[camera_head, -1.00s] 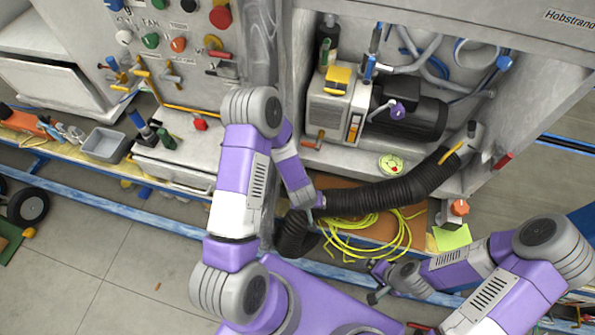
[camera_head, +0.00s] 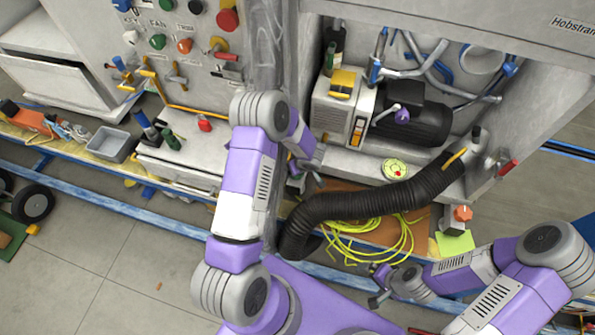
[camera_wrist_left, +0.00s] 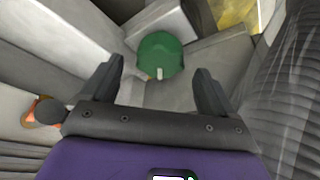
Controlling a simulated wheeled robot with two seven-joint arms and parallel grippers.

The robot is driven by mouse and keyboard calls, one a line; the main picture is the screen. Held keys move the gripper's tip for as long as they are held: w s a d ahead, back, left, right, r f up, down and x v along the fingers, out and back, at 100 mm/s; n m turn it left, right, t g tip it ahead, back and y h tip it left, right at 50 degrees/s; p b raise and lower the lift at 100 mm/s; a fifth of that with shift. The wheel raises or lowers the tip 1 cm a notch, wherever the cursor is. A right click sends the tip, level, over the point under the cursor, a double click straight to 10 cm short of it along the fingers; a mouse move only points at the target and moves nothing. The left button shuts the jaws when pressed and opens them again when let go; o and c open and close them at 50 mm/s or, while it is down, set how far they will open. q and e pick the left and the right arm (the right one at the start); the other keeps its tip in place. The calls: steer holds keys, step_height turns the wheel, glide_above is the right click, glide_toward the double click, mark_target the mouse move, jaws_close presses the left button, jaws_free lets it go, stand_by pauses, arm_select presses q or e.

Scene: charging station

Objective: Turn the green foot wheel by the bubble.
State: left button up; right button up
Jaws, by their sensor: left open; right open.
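The green foot wheel (camera_wrist_left: 160,54) shows in the left wrist view as a round green knob with a pale mark on its near edge. It lies ahead of my open left gripper (camera_wrist_left: 158,85), roughly between the two fingertips, with no clear contact. In the head view I cannot make the wheel out near my left gripper (camera_head: 306,172), which is partly hidden by its own arm. The bubble (camera_head: 395,168) is a round yellow-green disc with a red spot, on the grey ledge right of that gripper. My right gripper (camera_head: 377,285) is open and empty at the lower right.
A thick black corrugated hose (camera_head: 370,204) runs close to my left gripper. A yellow cable (camera_head: 370,245) lies coiled below it. A motor pump (camera_head: 415,122) stands behind the ledge. An orange knob (camera_head: 463,213) sits at the right. Grey walls flank the green wheel closely.

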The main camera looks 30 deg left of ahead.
arm_select(q)
steer(key=shift+b+x, duration=0.3)
steer(key=shift+x, duration=1)
steer(key=c, duration=1)
steer(key=n+p, duration=0.1)
steer(key=p, duration=0.1)
steer(key=n+g+p, duration=0.1)
steer(key=n+p, duration=0.1)
steer(key=shift+w+d+r, duration=0.1)
steer(key=shift+r, duration=0.15)
steer(key=shift+c, duration=0.2)
steer(key=shift+w+f+n+g+p, duration=0.15)
steer(key=shift+n+g+p, duration=0.35)
steer(key=shift+n+p, duration=0.45)
steer(key=shift+n+g, duration=0.4)
steer(key=shift+n, duration=0.95)
